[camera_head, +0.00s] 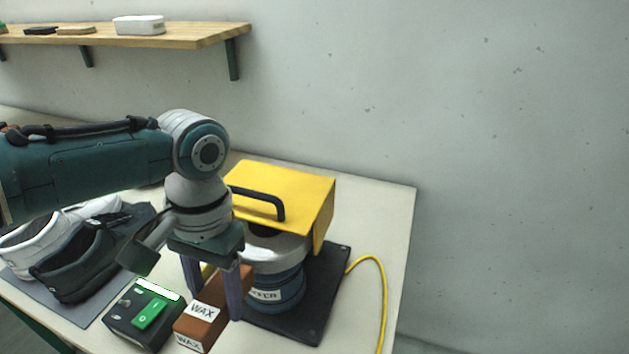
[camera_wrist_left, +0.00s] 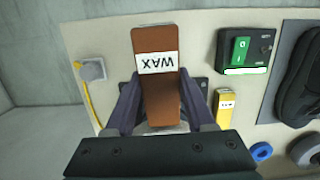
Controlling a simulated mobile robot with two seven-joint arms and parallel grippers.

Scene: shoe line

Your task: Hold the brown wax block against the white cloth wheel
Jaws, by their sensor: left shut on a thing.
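My left gripper (camera_head: 214,280) is shut on the brown wax block (camera_head: 206,322), a long bar with white WAX labels. In the left wrist view the block (camera_wrist_left: 156,98) lies between the two fingers (camera_wrist_left: 160,103) and reaches out past their tips. I cannot make out the white cloth wheel; the hood and my arm cover that area. No contact between block and wheel shows. My right gripper is not in view.
A black switch box (camera_head: 131,316) with a green switch stands left of the block. Dark and white shoes (camera_head: 80,262) lie on a grey mat at left. A yellow cable (camera_head: 381,290) runs down the table's right side. A yellow labelled block (camera_wrist_left: 225,108) lies nearby.

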